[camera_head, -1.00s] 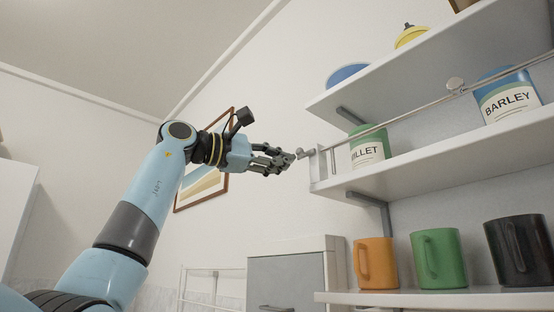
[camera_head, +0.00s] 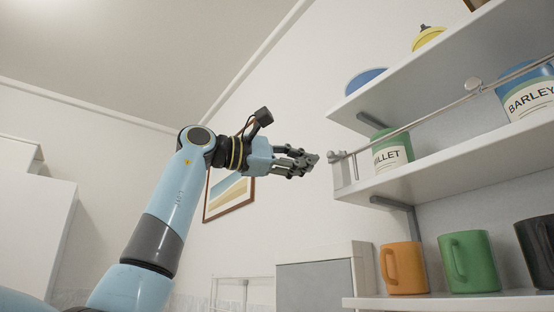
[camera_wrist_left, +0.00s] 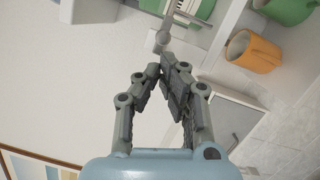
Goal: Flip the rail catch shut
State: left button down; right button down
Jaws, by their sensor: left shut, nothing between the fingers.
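A thin metal rail (camera_head: 430,113) runs along the front of the middle shelf (camera_head: 450,160). At its left end a small grey rail catch (camera_head: 336,157) with a rounded knob sits on a bracket. In the left wrist view the catch's knob (camera_wrist_left: 161,40) shows just beyond my fingertips. My left gripper (camera_head: 312,160) is shut and empty, just left of the catch, with a small gap between them in the head view. Its fingers also show in the left wrist view (camera_wrist_left: 160,76). I cannot tell the catch's exact position. My right gripper is not in view.
A green MILLET tin (camera_head: 391,152) and a blue BARLEY tin (camera_head: 527,95) stand behind the rail. Orange (camera_head: 404,268) and green mugs (camera_head: 470,262) stand on the lower shelf (camera_head: 450,303). A framed picture (camera_head: 229,198) hangs behind my arm. Left of the shelves is open room.

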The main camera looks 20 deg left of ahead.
pick_arm(q)
jog(key=v, duration=0.9)
jog(key=shift+a, duration=0.45)
jog(key=shift+f, duration=0.15)
